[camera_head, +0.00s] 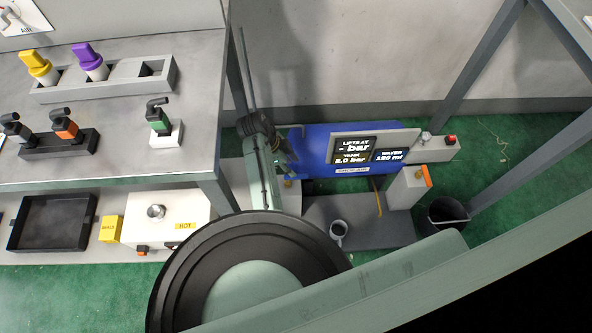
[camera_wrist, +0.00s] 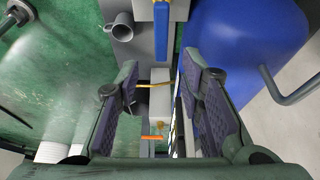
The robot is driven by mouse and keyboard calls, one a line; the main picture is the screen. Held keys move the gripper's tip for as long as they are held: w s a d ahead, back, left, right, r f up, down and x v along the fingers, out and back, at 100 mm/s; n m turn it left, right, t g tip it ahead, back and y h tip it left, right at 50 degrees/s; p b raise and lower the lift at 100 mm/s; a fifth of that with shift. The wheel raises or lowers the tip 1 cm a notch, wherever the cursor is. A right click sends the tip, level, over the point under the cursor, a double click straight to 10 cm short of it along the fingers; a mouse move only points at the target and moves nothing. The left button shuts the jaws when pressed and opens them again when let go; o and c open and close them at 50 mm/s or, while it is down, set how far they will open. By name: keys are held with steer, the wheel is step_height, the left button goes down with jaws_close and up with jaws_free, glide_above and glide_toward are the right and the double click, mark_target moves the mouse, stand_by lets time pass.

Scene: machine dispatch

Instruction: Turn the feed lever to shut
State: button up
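A blue lever-like bar (camera_wrist: 161,32) shows at the top of the wrist view, beside a pale block. It also shows small in the head view (camera_head: 298,177), low at the left end of the blue tank (camera_head: 315,145). No label on it is readable, so I cannot be sure it is the feed lever. My gripper (camera_wrist: 158,74) is open, with its two pads apart and nothing held between them. In the head view my gripper (camera_head: 280,152) is at the tank's left end, close to the bar; contact is not visible. My arm hides part of this area.
A display panel (camera_head: 374,150) reads tank 2.0 bar and water 120 ml. A grey mug (camera_head: 339,230) stands on the grey base, near a yellow hose (camera_head: 378,196) and a pale box (camera_head: 404,190). A dark bin (camera_head: 446,214) is at right. A metal bench (camera_head: 190,100) stands left.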

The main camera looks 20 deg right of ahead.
mark_target(300, 175)
steer(key=x, duration=0.7)
steer(key=shift+f+p, duration=0.1)
steer(key=shift+p, duration=0.2)
steer(key=shift+c, duration=0.4)
jaws_close()
